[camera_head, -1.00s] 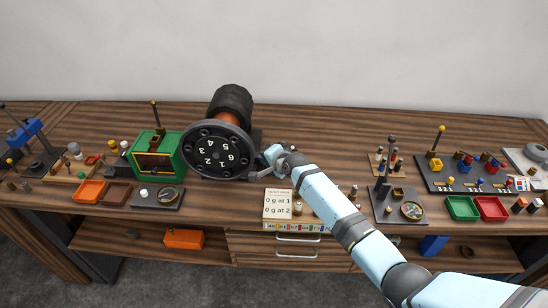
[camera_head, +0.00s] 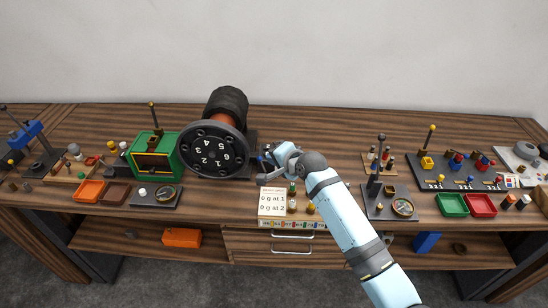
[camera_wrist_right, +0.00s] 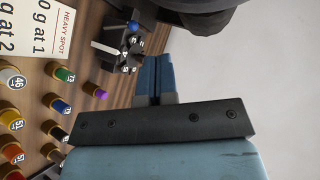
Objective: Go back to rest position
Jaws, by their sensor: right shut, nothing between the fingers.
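My right gripper (camera_head: 264,164) reaches in from the lower right and is just right of the large dark numbered disc (camera_head: 212,150), above the bench. In the right wrist view its blue fingers (camera_wrist_right: 155,70) are together with nothing between them. A dark part with a blue knob (camera_wrist_right: 132,27) shows close to the left of the fingers there. The disc sits on a dark motor-like body with an orange band (camera_head: 225,112). My left gripper is not in view.
The wooden bench (camera_head: 320,150) holds a white card (camera_head: 273,201), a green box (camera_head: 154,155), a black pegged board (camera_head: 460,172), and green (camera_head: 452,204) and red (camera_head: 481,205) trays. Coloured numbered pegs (camera_wrist_right: 61,106) stand beside the card. Open bench lies right of the motor.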

